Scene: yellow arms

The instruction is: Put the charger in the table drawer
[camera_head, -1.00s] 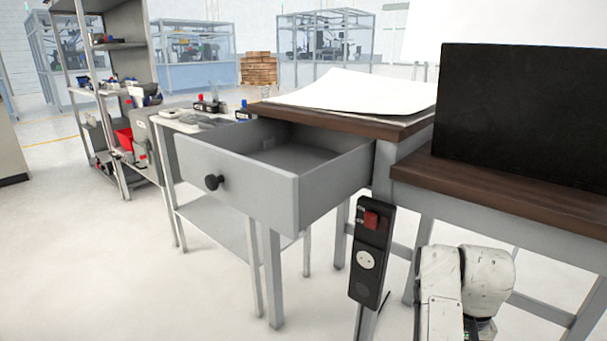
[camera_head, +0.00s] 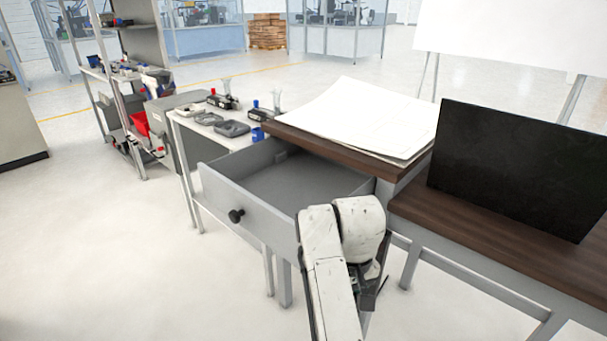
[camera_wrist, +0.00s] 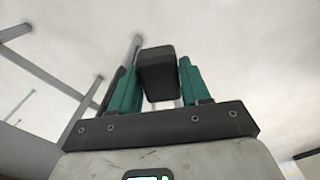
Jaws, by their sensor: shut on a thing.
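The table drawer (camera_head: 222,195) is pulled open, with a grey front and a round black knob. Its visible inside looks empty, and my white arm covers its right front corner. The charger (camera_wrist: 158,72) is a dark, rounded block in the wrist view. My gripper (camera_wrist: 156,85) is shut on it between two green fingers. In the head view my arm hides the gripper and the charger, so their exact height against the drawer cannot be told.
The brown tabletop (camera_head: 300,142) above the drawer carries large white sheets (camera_head: 350,120). A black panel (camera_head: 505,165) stands on the lower brown table at right. A side table (camera_head: 230,142) with small devices stands at left. Open floor lies at front left.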

